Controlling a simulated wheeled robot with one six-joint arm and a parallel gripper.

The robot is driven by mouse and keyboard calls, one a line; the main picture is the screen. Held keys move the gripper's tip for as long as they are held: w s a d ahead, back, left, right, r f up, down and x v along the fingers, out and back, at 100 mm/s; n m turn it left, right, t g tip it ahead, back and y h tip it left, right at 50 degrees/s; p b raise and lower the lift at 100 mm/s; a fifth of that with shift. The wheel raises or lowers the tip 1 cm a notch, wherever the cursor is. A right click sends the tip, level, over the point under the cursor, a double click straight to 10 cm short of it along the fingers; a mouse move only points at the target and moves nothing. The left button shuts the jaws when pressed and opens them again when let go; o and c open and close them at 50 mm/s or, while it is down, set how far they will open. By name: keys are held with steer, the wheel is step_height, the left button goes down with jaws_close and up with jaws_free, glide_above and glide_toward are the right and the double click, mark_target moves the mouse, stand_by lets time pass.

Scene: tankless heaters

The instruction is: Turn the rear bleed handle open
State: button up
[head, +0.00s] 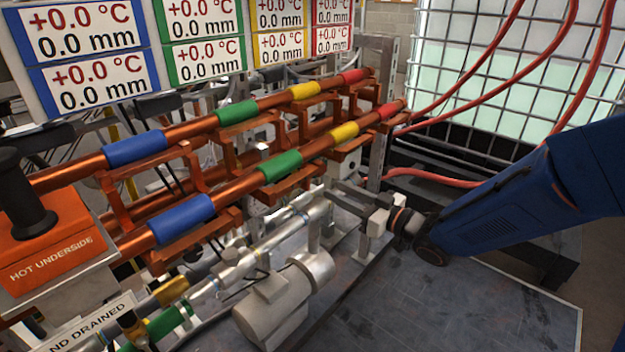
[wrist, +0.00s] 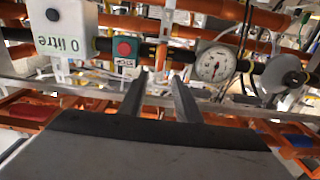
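My gripper (head: 345,200) is at the end of the blue arm, right of the pipe rack and above the dark floor plate. I cannot tell for sure which part is the rear bleed handle. In the wrist view, a round grey part (wrist: 285,75) sits on the dark pipe at right.
Copper pipes with coloured sleeves run across the rack above my gripper. A dial gauge (wrist: 213,64), a red button (wrist: 124,47) and a "0 litre" box (wrist: 66,28) lie ahead. A silver motor-like unit (head: 272,308) stands front left. Red hoses (head: 470,90) hang behind. The floor plate (head: 430,315) is clear.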

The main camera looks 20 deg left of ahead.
steer(key=x, duration=0.9)
steer(key=shift+a, duration=0.4)
steer(key=shift+w, duration=0.15)
jaws_close()
